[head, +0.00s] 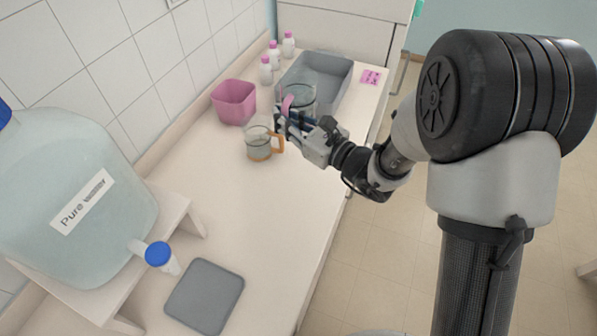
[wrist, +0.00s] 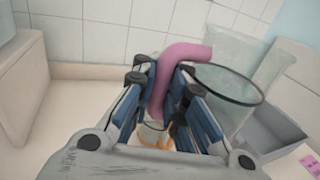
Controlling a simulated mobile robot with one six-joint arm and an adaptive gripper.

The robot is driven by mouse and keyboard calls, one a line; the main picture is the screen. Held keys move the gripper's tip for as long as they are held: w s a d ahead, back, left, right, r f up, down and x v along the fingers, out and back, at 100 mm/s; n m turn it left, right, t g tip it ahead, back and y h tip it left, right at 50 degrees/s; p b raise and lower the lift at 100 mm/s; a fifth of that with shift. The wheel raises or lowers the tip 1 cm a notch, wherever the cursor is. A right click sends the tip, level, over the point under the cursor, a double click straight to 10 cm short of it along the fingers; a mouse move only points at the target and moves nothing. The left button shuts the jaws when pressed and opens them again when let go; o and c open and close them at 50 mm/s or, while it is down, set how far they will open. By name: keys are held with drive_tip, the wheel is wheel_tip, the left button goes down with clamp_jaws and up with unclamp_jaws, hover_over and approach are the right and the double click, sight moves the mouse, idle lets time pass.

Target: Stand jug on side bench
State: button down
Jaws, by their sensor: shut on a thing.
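A clear glass jug with a pink handle (head: 302,98) is at the far part of the bench (head: 215,215), in front of the grey tray. My gripper (head: 283,118) is shut on the pink handle. In the wrist view the handle (wrist: 182,62) runs down between the two fingers, and the jug's round rim and clear wall (wrist: 245,72) show to the right. The jug looks about upright. Its base is hidden, so I cannot tell whether it touches the bench. A second clear jug with an orange handle (head: 258,144) stands just left of my gripper.
A pink tub (head: 234,102) and several white bottles with pink caps (head: 266,72) stand along the tiled wall. A grey tray (head: 340,72) lies behind the jug, beside a pink note (head: 371,77). A large water container (head: 70,190) and grey mat (head: 205,296) are nearer. The middle bench is clear.

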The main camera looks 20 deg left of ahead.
drive_tip(key=shift+w+d+f+b, duration=0.1)
drive_tip(key=shift+f+b, duration=1.35)
drive_tip(key=shift+f, duration=3.55)
drive_tip(key=shift+w+d+f+b, duration=0.1)
drive_tip(key=shift+f+b, duration=1.35)
drive_tip(key=shift+f, duration=3.5)
drive_tip(key=shift+r, duration=0.1)
drive_tip(key=c, duration=2.2)
unclamp_jaws()
drive_tip(key=shift+f, duration=0.3)
drive_tip(key=o, duration=0.6)
drive_tip(key=shift+r, duration=0.15)
